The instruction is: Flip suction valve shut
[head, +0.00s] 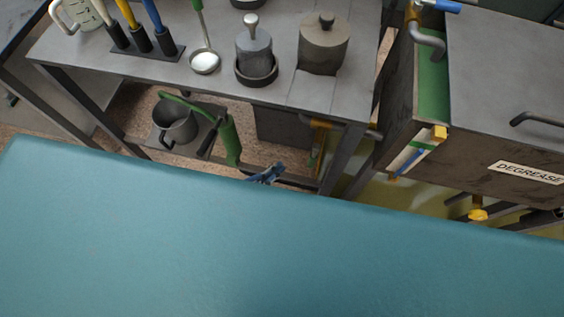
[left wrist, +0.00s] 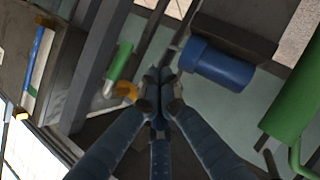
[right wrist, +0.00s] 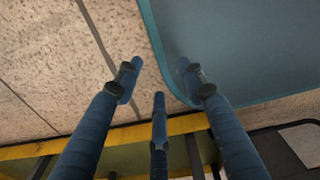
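No valve is marked as the suction valve, so I cannot tell which one it is. A yellow valve-like part (head: 478,214) shows below the degreaser tank at the right. In the left wrist view a yellow part (left wrist: 127,90) sits beside a green cylinder (left wrist: 120,62), just left of the fingertips and apparently apart from them. My left gripper (head: 265,174) shows past the far edge of the teal surface, under the bench; its fingers (left wrist: 160,80) are drawn together with nothing seen between them. My right gripper (right wrist: 158,75) is open and empty beside a teal panel corner.
The degreaser tank (head: 500,150) stands at the right, with a blue-handled pipe (head: 432,8) above. A grey bench (head: 150,75) holds pots and tools. The left wrist view shows a blue cylinder (left wrist: 215,65) right of the fingers.

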